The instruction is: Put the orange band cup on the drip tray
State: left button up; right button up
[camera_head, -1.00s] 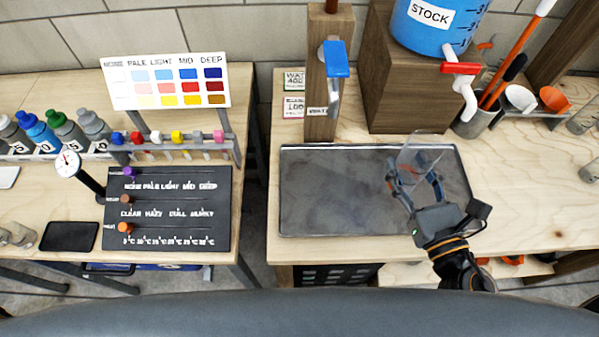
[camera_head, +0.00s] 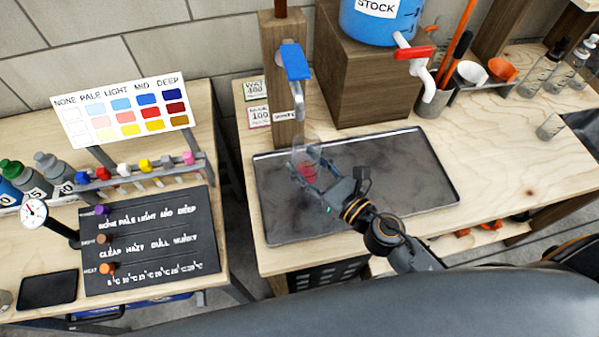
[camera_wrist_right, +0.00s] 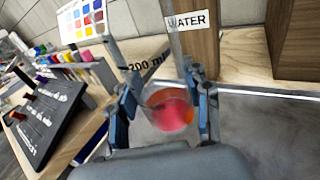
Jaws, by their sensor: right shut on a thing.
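The clear cup (camera_head: 305,153) has red-orange showing at its lower end. My right gripper (camera_head: 306,172) is shut on it and holds it over the left back part of the drip tray, just below the water spout. Whether the cup touches the tray cannot be told. In the right wrist view the cup (camera_wrist_right: 172,108) sits between the two fingers, with a "200 ml" mark on its side. The drip tray (camera_head: 410,175) is a flat dark grey sheet with a raised rim, otherwise bare. My left gripper is not in view.
The wooden post with a blue-handled tap (camera_head: 294,62) stands behind the tray's left part. A blue stock tank (camera_head: 385,22) with a red-handled tap sits on a wooden block (camera_head: 365,85). A gap separates this bench from the left bench with the dark board (camera_head: 150,240).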

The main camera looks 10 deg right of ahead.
aim_at(300, 171)
jog(key=shift+w+a+f, duration=0.2)
jog(key=shift+f, duration=0.2)
jog(key=shift+w+a+f, duration=0.15)
jog(key=shift+a+f, duration=0.05)
jog(key=shift+f, duration=0.15)
jog(key=shift+w+a+f+b, duration=0.1)
jog(key=shift+f+b, duration=0.3)
jog(key=shift+f, duration=0.2)
jog(key=shift+w+a+f+b, duration=0.1)
jog(key=shift+f+b, duration=0.3)
jog(key=shift+f, duration=0.7)
jog(key=shift+f+b, duration=0.2)
jog(key=shift+b, duration=0.15)
jog(key=o, duration=1.2)
jog(key=shift+s+r, duration=0.15)
jog(key=shift+r, duration=0.05)
